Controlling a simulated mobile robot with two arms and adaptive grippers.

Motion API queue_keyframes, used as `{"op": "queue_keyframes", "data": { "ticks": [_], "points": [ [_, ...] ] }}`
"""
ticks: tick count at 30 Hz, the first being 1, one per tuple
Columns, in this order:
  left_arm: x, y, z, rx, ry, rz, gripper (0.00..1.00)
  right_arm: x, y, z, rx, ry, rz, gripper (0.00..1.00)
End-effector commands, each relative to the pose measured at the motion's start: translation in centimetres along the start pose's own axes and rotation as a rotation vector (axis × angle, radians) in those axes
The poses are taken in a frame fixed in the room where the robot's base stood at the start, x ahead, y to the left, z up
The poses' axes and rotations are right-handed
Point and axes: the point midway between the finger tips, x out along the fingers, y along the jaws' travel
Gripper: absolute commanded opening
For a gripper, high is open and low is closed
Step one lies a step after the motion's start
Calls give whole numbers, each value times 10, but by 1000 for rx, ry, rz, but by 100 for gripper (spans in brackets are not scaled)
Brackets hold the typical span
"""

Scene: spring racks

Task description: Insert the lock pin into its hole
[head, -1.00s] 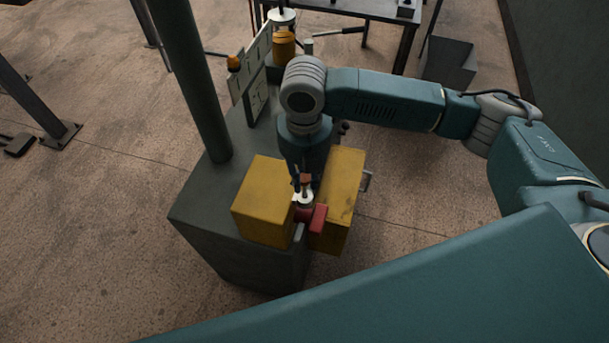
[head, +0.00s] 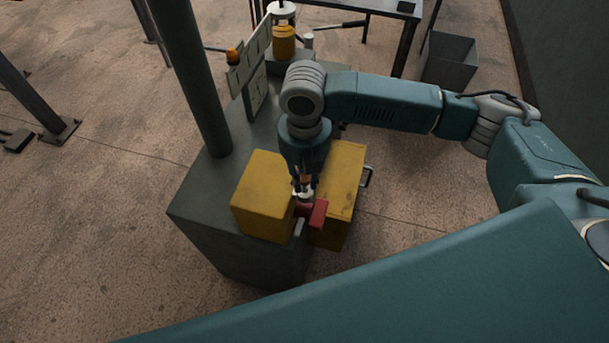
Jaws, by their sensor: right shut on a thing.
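My right gripper (head: 303,189) points down between two yellow blocks, the left one (head: 263,196) and the right one (head: 338,195). It is shut on the lock pin, of which only a small orange-brown part (head: 306,179) shows between the fingers. A white ring-like part (head: 304,195) is right at the fingertips, just behind a red block (head: 313,213). The hole is hidden by the gripper and these parts, so I cannot tell how deep the pin sits. My left gripper is not in view.
The blocks stand on a dark grey machine base (head: 210,204). A green post (head: 193,80) rises at its left. A panel with an orange lamp (head: 233,56) and a yellow cylinder (head: 284,42) stand behind. A grey bin (head: 449,59) is on the floor.

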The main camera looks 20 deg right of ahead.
Motion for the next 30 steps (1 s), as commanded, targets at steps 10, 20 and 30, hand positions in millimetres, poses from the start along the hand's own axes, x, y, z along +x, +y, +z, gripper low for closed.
{"op": "queue_keyframes", "data": {
  "ticks": [10,20,30],
  "points": [
    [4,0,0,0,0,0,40,9,0,0,0,0,0,0],
    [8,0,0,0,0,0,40,18,0,0,0,0,1,0],
    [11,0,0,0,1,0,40,26,0,0,0,1,1,0]
  ]
}}
